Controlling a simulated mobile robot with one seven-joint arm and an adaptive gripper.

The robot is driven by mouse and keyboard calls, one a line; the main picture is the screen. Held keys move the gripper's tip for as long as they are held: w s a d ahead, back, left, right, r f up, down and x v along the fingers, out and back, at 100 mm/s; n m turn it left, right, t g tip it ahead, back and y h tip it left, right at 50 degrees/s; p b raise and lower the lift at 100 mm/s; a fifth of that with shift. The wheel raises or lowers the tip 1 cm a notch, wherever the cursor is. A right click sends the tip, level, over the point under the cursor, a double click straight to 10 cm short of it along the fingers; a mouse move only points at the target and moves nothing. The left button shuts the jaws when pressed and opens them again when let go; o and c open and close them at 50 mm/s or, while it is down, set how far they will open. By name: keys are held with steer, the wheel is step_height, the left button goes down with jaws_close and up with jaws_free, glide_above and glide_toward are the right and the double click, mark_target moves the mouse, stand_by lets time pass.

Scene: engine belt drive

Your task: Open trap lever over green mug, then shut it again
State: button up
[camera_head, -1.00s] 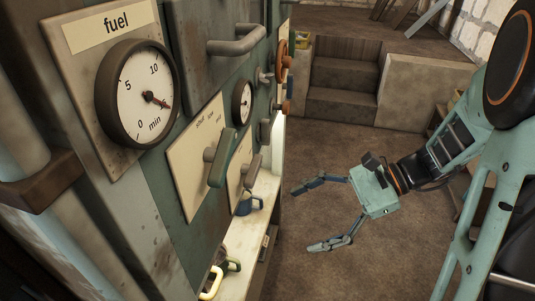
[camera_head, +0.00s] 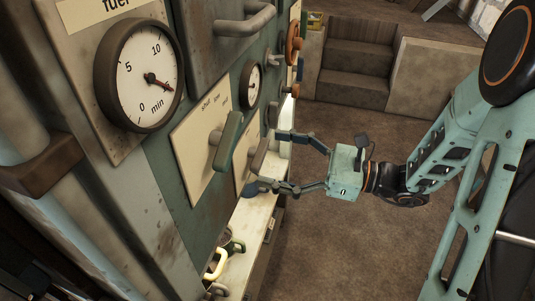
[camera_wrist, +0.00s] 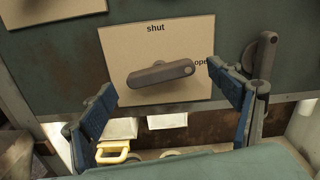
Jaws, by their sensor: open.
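A grey-brown lever (camera_wrist: 160,73) is mounted on a cream plate (camera_wrist: 150,35) marked "shut" at the top and "open" at the right. It lies nearly level in the wrist view and shows in the head view (camera_head: 258,157). My gripper (camera_head: 273,161) is open, its two fingers spread before the lever; it also shows in the wrist view (camera_wrist: 160,80). I cannot tell whether either finger touches it.
A green lever (camera_head: 228,140) on another plate is to the left. A dark upright lever (camera_wrist: 266,55) stands right of my finger. A yellow mug handle (camera_wrist: 113,147) shows on the shelf (camera_head: 250,232). The floor on the right (camera_head: 340,255) is clear.

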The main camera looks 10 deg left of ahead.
steer(key=shift+w+a, duration=0.1)
steer(key=shift+a, duration=0.8)
steer(key=shift+c, duration=0.5)
steer(key=c, duration=1.1)
steer(key=shift+o, duration=0.2)
steer(key=shift+b, duration=0.3)
steer(key=n+b, duration=1.5)
steer(key=b, duration=0.3)
steer(key=shift+f+n, duration=0.1)
steer(key=shift+n, duration=0.3)
